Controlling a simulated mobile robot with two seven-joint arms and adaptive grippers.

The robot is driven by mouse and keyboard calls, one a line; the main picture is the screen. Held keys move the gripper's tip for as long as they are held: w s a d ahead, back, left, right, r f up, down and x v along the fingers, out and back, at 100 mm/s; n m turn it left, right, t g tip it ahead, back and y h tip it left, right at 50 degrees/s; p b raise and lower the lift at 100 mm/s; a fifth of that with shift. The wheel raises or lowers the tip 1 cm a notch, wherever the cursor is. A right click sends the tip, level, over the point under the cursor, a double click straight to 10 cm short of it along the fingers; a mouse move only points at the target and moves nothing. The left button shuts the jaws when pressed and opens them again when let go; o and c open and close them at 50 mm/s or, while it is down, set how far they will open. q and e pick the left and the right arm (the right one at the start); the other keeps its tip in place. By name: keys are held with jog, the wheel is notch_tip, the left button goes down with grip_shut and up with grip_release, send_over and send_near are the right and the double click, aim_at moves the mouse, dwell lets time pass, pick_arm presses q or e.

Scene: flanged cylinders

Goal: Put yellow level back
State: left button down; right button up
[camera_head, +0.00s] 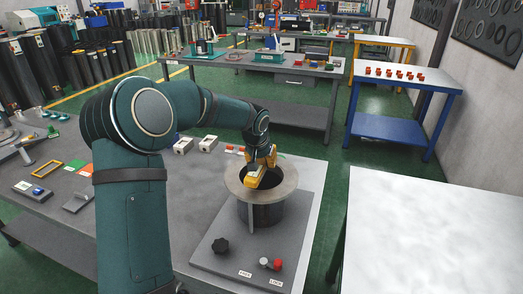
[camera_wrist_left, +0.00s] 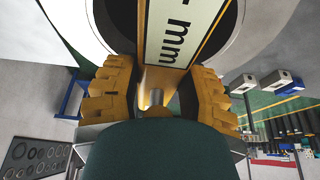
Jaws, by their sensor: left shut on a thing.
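The yellow level (camera_head: 254,180) is held by my left gripper (camera_head: 264,160) over the flange and dark opening of the flanged cylinder (camera_head: 283,184). I cannot tell whether the level touches the flange. In the left wrist view the level (camera_wrist_left: 178,36) shows a white label with "mm" and lies between the yellow fingers of the left gripper (camera_wrist_left: 158,95). Its far end is cut off by the frame. A grey ring of the cylinder (camera_wrist_left: 240,22) shows behind it. My right gripper is not in view.
A yellow rectangular frame (camera_head: 47,169) and a green card (camera_head: 75,164) lie at left. Two white boxes (camera_head: 183,146) stand behind my arm. A bare pale table (camera_head: 430,230) is at right.

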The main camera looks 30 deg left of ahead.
pick_arm(q)
jog(key=shift+f, duration=1.2)
jog(key=shift+f, duration=0.15)
jog(key=c, duration=0.5)
grip_release()
jog(key=shift+s+r, duration=0.1)
jog(key=shift+r, duration=0.1)
jog(key=v, duration=1.3)
jog(key=shift+s+d+p, duration=0.15)
jog(key=shift+d+p, duration=0.15)
